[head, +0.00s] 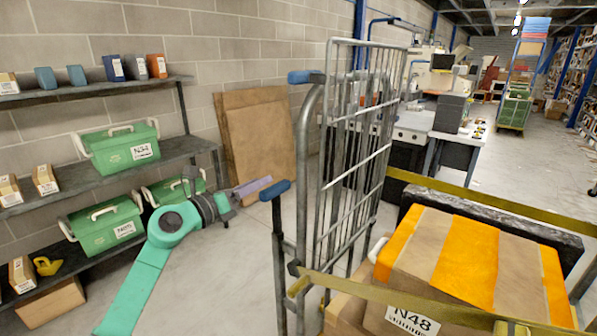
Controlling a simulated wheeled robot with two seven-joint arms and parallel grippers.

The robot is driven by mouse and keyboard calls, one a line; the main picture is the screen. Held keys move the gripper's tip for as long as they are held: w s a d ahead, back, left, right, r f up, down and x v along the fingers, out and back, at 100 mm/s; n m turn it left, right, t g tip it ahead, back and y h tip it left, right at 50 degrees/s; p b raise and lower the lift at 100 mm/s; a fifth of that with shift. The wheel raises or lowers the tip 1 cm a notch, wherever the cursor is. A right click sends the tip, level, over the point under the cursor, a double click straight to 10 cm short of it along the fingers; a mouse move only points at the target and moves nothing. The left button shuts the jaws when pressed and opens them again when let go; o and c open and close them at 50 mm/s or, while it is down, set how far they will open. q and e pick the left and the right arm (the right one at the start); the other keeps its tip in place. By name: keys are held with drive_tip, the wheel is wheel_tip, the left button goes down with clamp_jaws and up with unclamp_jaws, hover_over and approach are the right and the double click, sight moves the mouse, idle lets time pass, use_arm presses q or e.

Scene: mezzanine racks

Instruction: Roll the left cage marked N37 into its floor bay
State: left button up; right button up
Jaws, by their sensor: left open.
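A grey metal roll cage (322,185) stands right of centre, with a tall barred side and blue grips (275,190) on its upright posts. It holds a carton (440,262) with orange tape and a label reading N48. I see no N37 mark on it. Olive straps (450,190) cross the cage's load. My left gripper (226,202), on a green arm, is open, left of the cage and apart from the blue grips. My right gripper is not in view. The cage's wheels and a floor bay are not visible.
Shelves (90,178) along the left wall hold green lidded crates (122,150) and small boxes. Brown boards (258,135) lean on the wall. A workbench (450,140) stands behind the cage. A loaded trolley (517,105) is far back right, with open floor (545,160) nearer.

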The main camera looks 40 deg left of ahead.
sight(299, 155)
use_arm(q)
drive_tip(key=s+d+r+m, duration=0.2)
drive_tip(key=d+r+m, duration=0.2)
drive_tip(key=r+m, duration=0.1)
drive_tip(key=w+p, duration=0.1)
drive_tip(key=w, duration=0.3)
drive_tip(key=w+p, duration=0.2)
drive_tip(key=w, duration=0.3)
drive_tip(key=w+p, duration=0.1)
drive_tip(key=w, duration=0.3)
drive_tip(key=shift+w+a, duration=0.25)
drive_tip(key=shift+w, duration=0.15)
drive_tip(key=shift+w+a+f, duration=0.1)
drive_tip(key=shift+w, duration=0.35)
clamp_jaws()
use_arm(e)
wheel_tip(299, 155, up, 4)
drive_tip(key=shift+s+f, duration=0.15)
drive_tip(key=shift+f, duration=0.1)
